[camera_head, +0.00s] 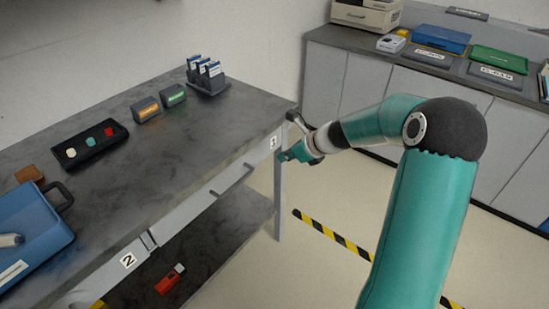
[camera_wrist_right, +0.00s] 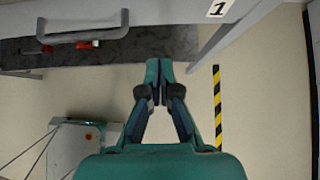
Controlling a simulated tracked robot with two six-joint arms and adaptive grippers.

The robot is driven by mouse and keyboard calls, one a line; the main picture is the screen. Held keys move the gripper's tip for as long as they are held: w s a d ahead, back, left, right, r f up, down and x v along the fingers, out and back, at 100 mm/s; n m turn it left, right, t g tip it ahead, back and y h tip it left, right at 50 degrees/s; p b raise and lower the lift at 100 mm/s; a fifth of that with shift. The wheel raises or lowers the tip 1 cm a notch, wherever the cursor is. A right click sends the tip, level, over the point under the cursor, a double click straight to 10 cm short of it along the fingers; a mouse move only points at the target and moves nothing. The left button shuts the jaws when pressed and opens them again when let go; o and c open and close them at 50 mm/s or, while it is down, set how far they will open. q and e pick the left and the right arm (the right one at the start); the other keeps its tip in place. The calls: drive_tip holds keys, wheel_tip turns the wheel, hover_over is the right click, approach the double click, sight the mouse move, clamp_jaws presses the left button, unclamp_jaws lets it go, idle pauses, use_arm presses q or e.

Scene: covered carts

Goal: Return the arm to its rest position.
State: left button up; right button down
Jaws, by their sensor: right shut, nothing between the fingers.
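My right arm comes in from the lower right of the head view and bends left toward the bench corner. My right gripper (camera_head: 287,156) is beside the bench's front right corner, below the top's level, near the numbered label (camera_head: 273,142). In the right wrist view the gripper (camera_wrist_right: 158,78) has its two fingers together with nothing between them. Whether it touches the bench leg cannot be told. My left gripper is in neither view.
The grey bench (camera_head: 190,137) has a drawer handle (camera_head: 232,180) and a lower shelf with a red item (camera_head: 168,282). A blue case (camera_head: 38,230), a black tray (camera_head: 70,165) and a rack (camera_head: 208,85) stand on top. Open floor (camera_head: 330,205) lies right of it.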

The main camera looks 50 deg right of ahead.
drive_tip(key=s+a+f+n+g+y+p, duration=0.1)
drive_tip(key=a+f+n+g+y+p, duration=0.3)
drive_tip(key=a, duration=0.8)
drive_tip(key=s+a+f+n+g+y, duration=0.15)
drive_tip(key=a+f, duration=0.45)
drive_tip(key=a, duration=0.6)
drive_tip(key=s+a+f+n+g+h+p, duration=0.1)
drive_tip(key=s+a+f+n, duration=0.4)
drive_tip(key=n, duration=0.8)
drive_tip(key=s+a+f+n+g+h+p, duration=0.1)
drive_tip(key=s+a+f+n, duration=0.5)
drive_tip(key=n, duration=0.8)
drive_tip(key=s+a+g, duration=0.1)
drive_tip(key=s+a, duration=0.1)
drive_tip(key=s, duration=0.2)
drive_tip(key=shift+s, duration=0.1)
